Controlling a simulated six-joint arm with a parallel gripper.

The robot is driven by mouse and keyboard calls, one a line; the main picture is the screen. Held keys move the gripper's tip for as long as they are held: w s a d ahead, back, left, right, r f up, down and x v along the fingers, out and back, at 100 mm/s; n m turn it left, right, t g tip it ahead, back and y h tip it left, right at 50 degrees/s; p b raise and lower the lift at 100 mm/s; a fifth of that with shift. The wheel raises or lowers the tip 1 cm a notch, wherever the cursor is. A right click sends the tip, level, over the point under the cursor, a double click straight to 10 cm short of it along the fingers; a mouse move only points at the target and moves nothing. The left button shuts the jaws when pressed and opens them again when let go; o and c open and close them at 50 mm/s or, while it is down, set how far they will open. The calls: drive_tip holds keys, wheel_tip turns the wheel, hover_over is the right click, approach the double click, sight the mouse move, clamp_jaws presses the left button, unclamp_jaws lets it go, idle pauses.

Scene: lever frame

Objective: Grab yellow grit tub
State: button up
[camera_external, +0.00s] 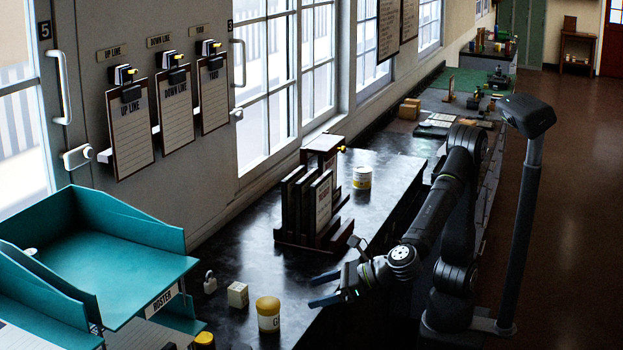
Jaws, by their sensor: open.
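My gripper (322,289) is to the right of this tub and a little higher in the picture. Its fingers point left, are spread apart and hold nothing. They are clear of the tub. A second pale tub with a yellow band (362,179) stands farther back on the bench; its label is too small to read.
A cream block (238,295) and a small padlock-like item (210,283) sit left of the tub. A teal tray (110,265) stands farther left, with a yellow-topped item (204,340) below it. A dark wooden rack (312,205) stands behind my gripper.

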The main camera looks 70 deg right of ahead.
sight(277, 303)
drive_tip(key=x, duration=1.6)
drive_tip(key=shift+d+f, duration=0.2)
drive_tip(key=c, duration=1.2)
drive_tip(key=shift+r, duration=0.1)
drive_tip(key=shift+c, duration=0.2)
